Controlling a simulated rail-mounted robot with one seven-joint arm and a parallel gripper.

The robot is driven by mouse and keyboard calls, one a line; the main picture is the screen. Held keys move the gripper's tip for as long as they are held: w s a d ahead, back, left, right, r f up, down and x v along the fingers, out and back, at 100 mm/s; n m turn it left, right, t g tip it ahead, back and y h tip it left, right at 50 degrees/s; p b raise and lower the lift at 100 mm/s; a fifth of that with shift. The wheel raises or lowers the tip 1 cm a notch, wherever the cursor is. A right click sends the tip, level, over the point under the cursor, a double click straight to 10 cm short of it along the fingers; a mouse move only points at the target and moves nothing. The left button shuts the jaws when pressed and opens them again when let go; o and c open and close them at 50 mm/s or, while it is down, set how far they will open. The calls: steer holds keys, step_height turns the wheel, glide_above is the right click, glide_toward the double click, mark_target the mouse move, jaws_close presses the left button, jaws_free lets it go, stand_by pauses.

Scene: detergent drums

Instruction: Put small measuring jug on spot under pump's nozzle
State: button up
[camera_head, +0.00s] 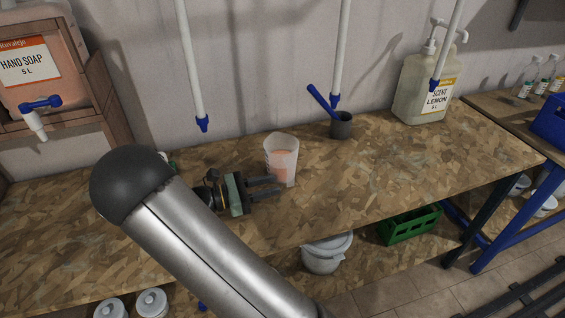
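A translucent, slightly flared jug (282,157) with pinkish-orange contents stands upright on the wooden bench. I take it for the small measuring jug. My gripper (281,186) is low over the bench at the jug's lower left. Its two dark fingers point right, apart, with the tips close to the jug's base; I cannot tell whether they touch it. A pale container (421,95) labelled "Scent Lemon 5 L" stands at the back right with a white pump (436,35) on top. The spot under its nozzle cannot be made out.
A grey cup (342,128) with a blue-handled tool stands between jug and lemon container. White blue-tipped tubes (194,80) hang over the bench (420,165). A hand soap container (40,75) with blue tap is at left. The bench's right part is mostly clear.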

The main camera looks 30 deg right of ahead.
mark_target(291, 179)
steer(key=shift+s+d+r, duration=0.1)
steer(key=shift+s+d, duration=0.1)
steer(key=shift+d, duration=1.5)
steer(key=shift+s+d+r, duration=0.1)
steer(key=shift+s+d, duration=0.1)
steer(key=shift+d, duration=1.5)
jaws_close()
